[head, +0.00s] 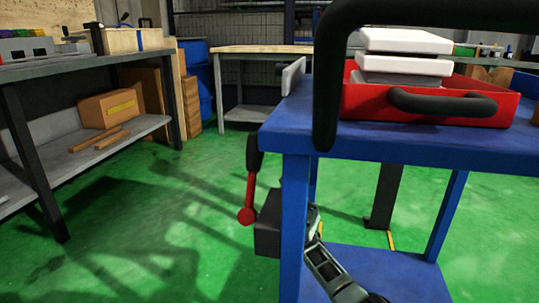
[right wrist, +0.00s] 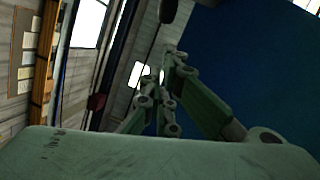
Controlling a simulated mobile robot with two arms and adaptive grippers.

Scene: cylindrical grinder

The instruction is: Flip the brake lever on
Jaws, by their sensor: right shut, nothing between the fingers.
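A small dark red shape there may be the lever; I cannot be sure. My left gripper is in neither view.
The cart carries a red tray (head: 365,101) with stacked white boxes (head: 405,48) and has a thick black handle (head: 326,85). A workbench (head: 60,72) with a cardboard box (head: 108,108) stands at the left. The green floor between is clear.

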